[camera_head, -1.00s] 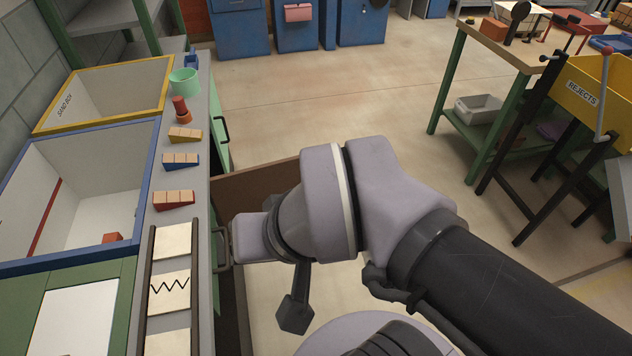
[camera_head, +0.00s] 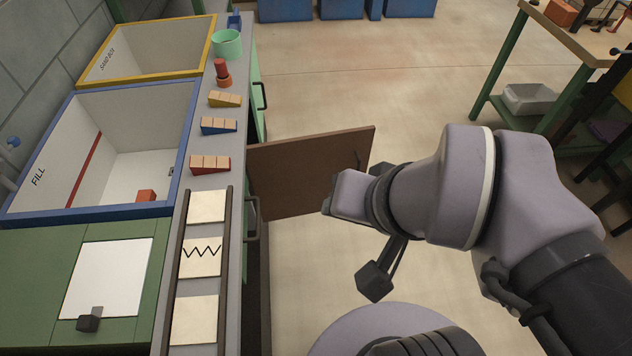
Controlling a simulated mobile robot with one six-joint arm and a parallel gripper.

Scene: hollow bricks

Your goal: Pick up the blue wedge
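The blue wedge (camera_head: 219,126) lies on the grey ledge at the left, a low ramp with blue sides and a light wooden top. It sits between a yellow wedge (camera_head: 225,100) farther back and a red wedge (camera_head: 210,165) nearer. Nothing touches or covers it. The outer end of my arm (camera_head: 348,196) is to the right of the ledge, well apart from the blue wedge. My gripper's fingers cannot be made out clearly, so I cannot tell whether they are open or shut.
A red and orange piece (camera_head: 222,74) and a green cup (camera_head: 227,43) stand farther back on the ledge. A blue-rimmed bin (camera_head: 190,140) holds a red block (camera_head: 146,196). A brown door panel (camera_head: 305,172) juts out from the ledge's right side.

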